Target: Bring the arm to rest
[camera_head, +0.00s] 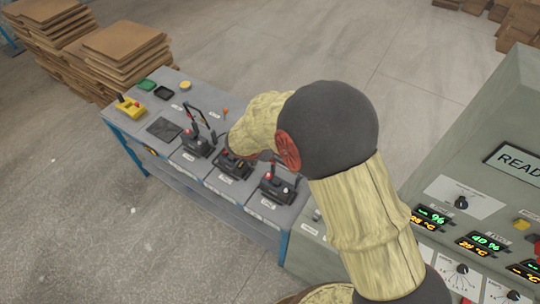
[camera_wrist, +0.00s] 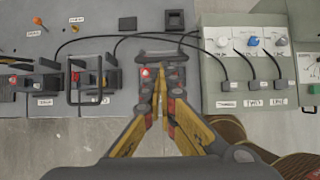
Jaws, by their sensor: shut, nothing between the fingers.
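My arm (camera_head: 365,215), with cream covers and a dark round joint, reaches over the grey bench (camera_head: 255,210) in the head view. In the wrist view my gripper (camera_wrist: 163,98) points at the bench with its yellow and dark fingers together and nothing between them. Its tips overlap a dark battery unit (camera_wrist: 147,73) with a red light; I cannot tell whether they touch it. In the head view the arm hides most of the gripper.
Dark battery units (camera_head: 197,142) stand in a row on the bench, with black cables (camera_wrist: 95,38) looping above. A grey-green console (camera_head: 480,130) with a READ display stands at the right. Stacked brown boards (camera_head: 122,55) stand behind. Open floor (camera_head: 120,225) lies in front.

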